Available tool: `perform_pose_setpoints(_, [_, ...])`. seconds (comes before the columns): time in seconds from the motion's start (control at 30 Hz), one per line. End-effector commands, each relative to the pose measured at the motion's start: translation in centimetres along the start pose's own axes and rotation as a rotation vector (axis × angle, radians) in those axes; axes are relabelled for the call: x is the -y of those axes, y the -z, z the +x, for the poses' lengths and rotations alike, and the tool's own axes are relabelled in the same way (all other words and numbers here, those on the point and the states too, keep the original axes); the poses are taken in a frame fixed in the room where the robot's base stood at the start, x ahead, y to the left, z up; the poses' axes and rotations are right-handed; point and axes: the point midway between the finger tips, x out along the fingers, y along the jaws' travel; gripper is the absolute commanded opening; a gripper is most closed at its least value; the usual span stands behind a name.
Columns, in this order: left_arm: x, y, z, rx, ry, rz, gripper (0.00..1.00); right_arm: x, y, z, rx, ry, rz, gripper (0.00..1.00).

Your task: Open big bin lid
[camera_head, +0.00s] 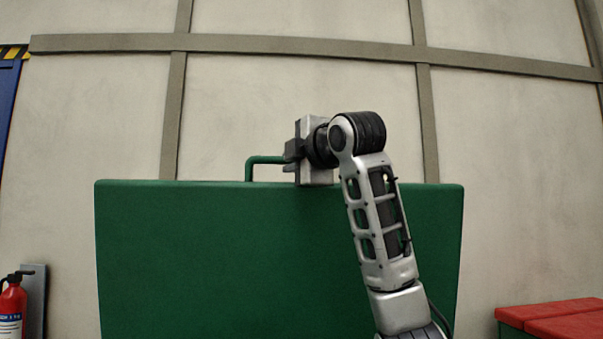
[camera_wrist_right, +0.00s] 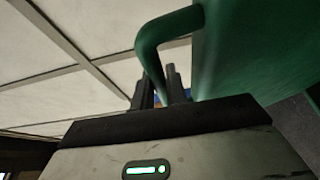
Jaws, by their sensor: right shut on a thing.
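The big bin lid (camera_head: 230,260) is a flat green panel that stands raised, nearly upright, in the middle of the head view. A green bar handle (camera_head: 265,160) sticks up from its top edge. My right gripper (camera_head: 290,158) is at the right part of this handle and is shut on it. In the right wrist view the handle (camera_wrist_right: 150,45) bends down to the gripper fingers (camera_wrist_right: 160,88), and the lid (camera_wrist_right: 245,50) fills the upper right. The bin body is hidden below the head view. My left gripper is not in view.
A red fire extinguisher (camera_head: 12,305) stands at the lower left. A pale panelled wall (camera_head: 290,110) with grey beams rises behind the lid.

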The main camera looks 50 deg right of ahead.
Motion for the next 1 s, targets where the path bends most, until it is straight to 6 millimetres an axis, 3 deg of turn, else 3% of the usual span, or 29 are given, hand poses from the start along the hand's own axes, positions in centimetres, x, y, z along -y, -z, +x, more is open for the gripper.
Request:
perform_pose_setpoints(0.33, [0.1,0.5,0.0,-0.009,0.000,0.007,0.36,0.1,0.8,0.0,-0.009,-0.006,-0.002,0.00])
perform_pose_setpoints(0.37, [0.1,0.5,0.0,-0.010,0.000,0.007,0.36,0.0,0.8,0.0,-0.009,-0.006,-0.002,0.23])
perform_pose_setpoints(0.4, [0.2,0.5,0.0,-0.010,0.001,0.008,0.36,0.1,0.7,0.0,-0.008,-0.006,-0.002,0.34])
perform_pose_setpoints(0.43, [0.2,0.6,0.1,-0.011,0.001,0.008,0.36,0.1,0.7,0.0,-0.008,-0.006,-0.002,0.36])
perform_pose_setpoints(0.77, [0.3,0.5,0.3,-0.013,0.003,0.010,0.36,0.1,0.7,-0.3,-0.007,-0.006,-0.002,0.36])
perform_pose_setpoints(0.87, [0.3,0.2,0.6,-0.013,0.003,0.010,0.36,0.1,0.7,-1.4,-0.007,-0.010,-0.002,0.36])
perform_pose_setpoints(1.0, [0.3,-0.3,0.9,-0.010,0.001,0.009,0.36,0.2,0.6,-4.2,-0.007,-0.012,-0.003,0.36])
